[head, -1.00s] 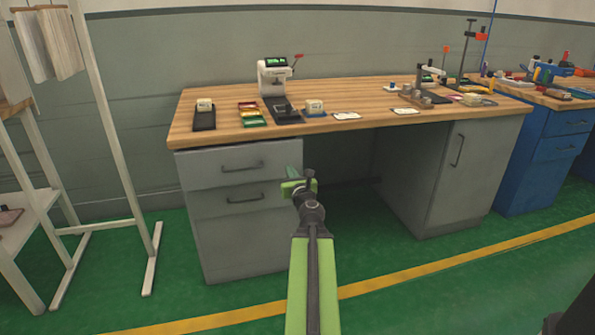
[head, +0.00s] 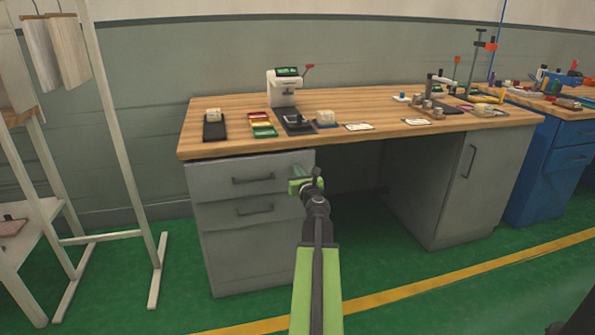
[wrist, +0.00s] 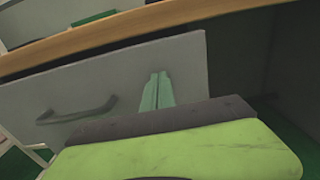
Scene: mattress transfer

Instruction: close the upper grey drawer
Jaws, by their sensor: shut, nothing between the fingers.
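The upper grey drawer (head: 218,181) is at the top left of the grey workbench, just under the wooden top. Its dark bar handle (head: 253,180) also shows in the wrist view (wrist: 76,112). The drawer front looks slightly proud of the cabinet, but how far is hard to tell. My gripper (head: 299,171) is shut and empty, at the right end of the drawer front, right of the handle. In the wrist view its green fingers (wrist: 157,92) lie together in front of the drawer face (wrist: 120,79). I cannot tell whether they touch it.
A lower drawer (head: 252,208) sits directly below. The wooden top (head: 390,122) overhangs above and carries a white device (head: 283,90) and small trays. Right of the drawers is an open knee space, then a grey cabinet (head: 470,185). A white rack (head: 125,150) stands at the left.

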